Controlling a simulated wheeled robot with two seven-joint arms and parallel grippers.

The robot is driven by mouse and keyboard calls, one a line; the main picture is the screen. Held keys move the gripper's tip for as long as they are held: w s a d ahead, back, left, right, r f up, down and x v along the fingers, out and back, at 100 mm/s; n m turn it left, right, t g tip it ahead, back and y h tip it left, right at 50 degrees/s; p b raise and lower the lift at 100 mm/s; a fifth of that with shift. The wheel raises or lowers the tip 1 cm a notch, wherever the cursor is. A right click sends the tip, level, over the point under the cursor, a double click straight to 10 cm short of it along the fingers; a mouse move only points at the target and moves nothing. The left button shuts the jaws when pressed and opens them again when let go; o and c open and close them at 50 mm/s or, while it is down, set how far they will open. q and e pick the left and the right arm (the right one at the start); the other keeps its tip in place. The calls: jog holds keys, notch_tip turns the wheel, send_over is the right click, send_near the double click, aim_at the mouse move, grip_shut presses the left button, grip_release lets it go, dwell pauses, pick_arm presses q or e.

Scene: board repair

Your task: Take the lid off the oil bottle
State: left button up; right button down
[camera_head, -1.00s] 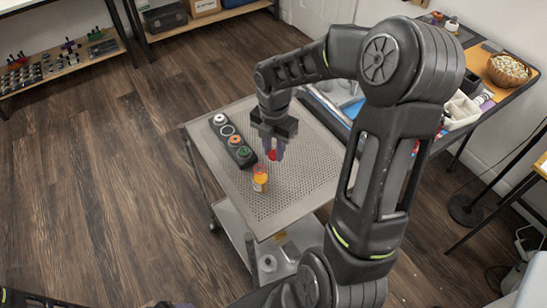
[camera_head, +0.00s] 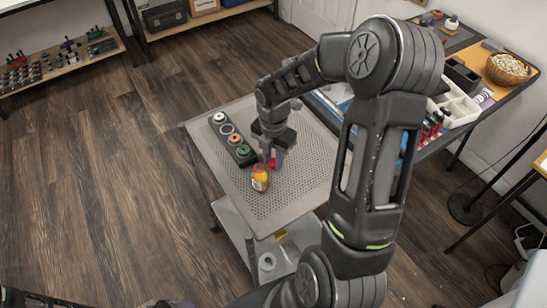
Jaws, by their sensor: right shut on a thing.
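The oil bottle (camera_head: 260,180) is a small amber bottle with a pale label, upright on the perforated top of the cart (camera_head: 290,200). My right gripper (camera_head: 271,162) is shut on a small red thing (camera_head: 273,164), which looks like the lid. It is close behind and to the right of the bottle's top, and the fingers partly hide it. I cannot tell whether the lid touches the cart top or the bottle. My left arm barely shows at the bottom left edge, and the state of its gripper is not clear.
A black holder (camera_head: 231,138) with several round coloured pieces lies left of the gripper on the cart. The cart's right and front areas are clear. A workbench with white bins (camera_head: 455,105) and a wicker bowl (camera_head: 508,70) stands to the right.

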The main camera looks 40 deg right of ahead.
aim_at(273, 162)
jog(key=shift+f, duration=0.2)
jog(key=c, duration=1.2)
grip_release()
jog(key=shift+o, duration=0.2)
jog(key=shift+r, duration=0.15)
notch_tip(273, 162, up, 12)
